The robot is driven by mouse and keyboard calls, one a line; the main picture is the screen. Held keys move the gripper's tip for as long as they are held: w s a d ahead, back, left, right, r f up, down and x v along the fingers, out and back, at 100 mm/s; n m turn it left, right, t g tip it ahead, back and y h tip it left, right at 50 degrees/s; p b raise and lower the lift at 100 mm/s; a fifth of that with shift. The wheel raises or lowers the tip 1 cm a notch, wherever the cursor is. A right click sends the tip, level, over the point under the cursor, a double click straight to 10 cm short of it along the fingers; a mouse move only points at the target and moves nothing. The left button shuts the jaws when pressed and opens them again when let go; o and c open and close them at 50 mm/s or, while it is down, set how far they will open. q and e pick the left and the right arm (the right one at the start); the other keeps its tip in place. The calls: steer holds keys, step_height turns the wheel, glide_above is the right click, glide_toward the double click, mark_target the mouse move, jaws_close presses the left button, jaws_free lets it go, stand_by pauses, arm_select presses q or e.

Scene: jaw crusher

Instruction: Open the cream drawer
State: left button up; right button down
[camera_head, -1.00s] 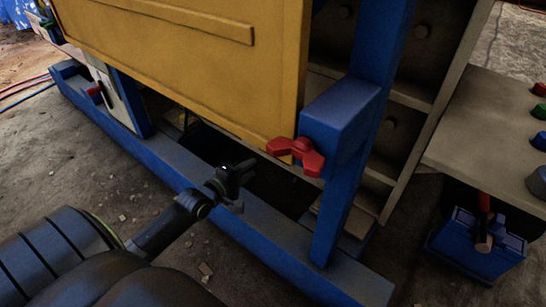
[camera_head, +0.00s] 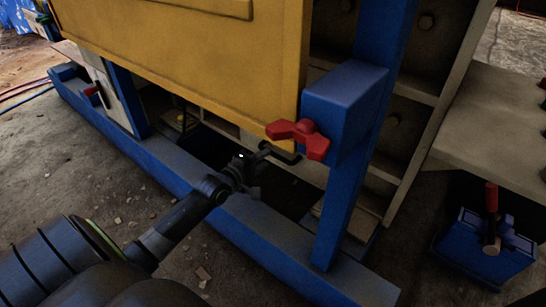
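A narrow pale strip (camera_head: 222,126) shows in the dark gap under the yellow panel; I cannot tell whether it is the cream drawer. My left gripper (camera_head: 265,163) is in front of this gap, just below and left of the red latch knob (camera_head: 299,137). A dark hooked bar (camera_head: 284,155) reaches right from the gripper's tip toward the knob; I cannot tell whether it is a finger or a handle. The gripper is dark against shadow, so its opening is unclear. My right gripper is not in view.
The yellow panel (camera_head: 190,60) hangs above my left gripper. A blue post (camera_head: 346,190) stands to its right and a blue base beam (camera_head: 265,232) runs below. A beige console (camera_head: 495,125) and a blue box with a red-tipped lever (camera_head: 480,250) are at right.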

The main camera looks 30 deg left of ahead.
mark_target(272, 155)
arm_select(q)
steer(key=b+x, duration=0.3)
steer(key=x, duration=0.2)
steer(key=shift+f, duration=0.15)
steer(key=shift+w, duration=0.2)
jaws_close()
